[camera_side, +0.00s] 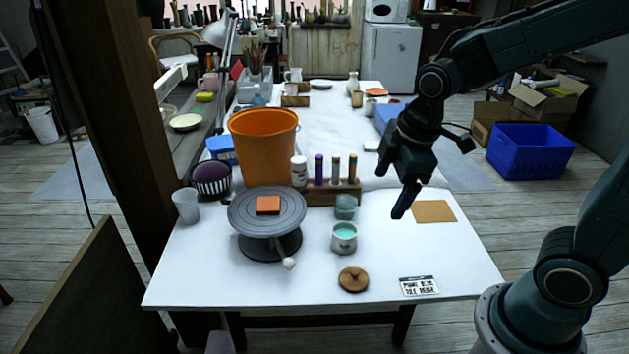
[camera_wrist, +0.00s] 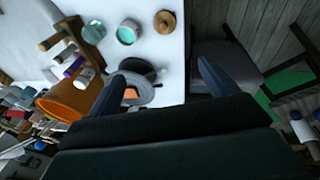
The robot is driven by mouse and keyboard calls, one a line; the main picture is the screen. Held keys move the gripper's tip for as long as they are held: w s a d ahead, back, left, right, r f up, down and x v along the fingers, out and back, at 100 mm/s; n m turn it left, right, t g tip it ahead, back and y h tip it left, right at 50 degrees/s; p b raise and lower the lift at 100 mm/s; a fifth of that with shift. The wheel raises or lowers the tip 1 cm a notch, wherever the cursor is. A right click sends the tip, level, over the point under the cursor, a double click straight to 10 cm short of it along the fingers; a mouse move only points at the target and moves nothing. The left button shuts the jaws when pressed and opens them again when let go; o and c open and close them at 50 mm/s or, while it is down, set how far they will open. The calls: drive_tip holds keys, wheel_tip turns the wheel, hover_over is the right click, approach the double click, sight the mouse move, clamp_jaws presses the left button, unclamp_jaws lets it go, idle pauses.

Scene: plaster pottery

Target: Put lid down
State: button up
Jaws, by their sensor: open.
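The round wooden lid (camera_side: 353,279) with a small knob lies on the white table near its front edge. It also shows near the top of the wrist view (camera_wrist: 165,22). A small pale jar (camera_side: 344,239) with teal content stands uncovered just behind the lid; it also shows in the wrist view (camera_wrist: 127,33). My gripper (camera_side: 404,198) is above the table, behind and to the right of the lid and jar, apart from both. In the wrist view its two fingers (camera_wrist: 168,72) are spread with nothing held between them.
A grey turntable (camera_side: 244,213) carries an orange block (camera_side: 268,205). Behind it are an orange bucket (camera_side: 264,150) and a wooden rack (camera_side: 330,193) with bottles. A glass jar (camera_side: 345,206) stands behind the teal jar. A label card (camera_side: 419,286) lies right of the lid.

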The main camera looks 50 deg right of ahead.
drive_tip(key=s+r+m+t, duration=0.2)
drive_tip(key=s+r+m, duration=0.6)
drive_tip(key=s+m, duration=0.2)
drive_tip(key=shift+s+d+r+t, duration=0.15)
drive_tip(key=shift+s+t, duration=0.25)
drive_tip(key=shift+s, duration=0.35)
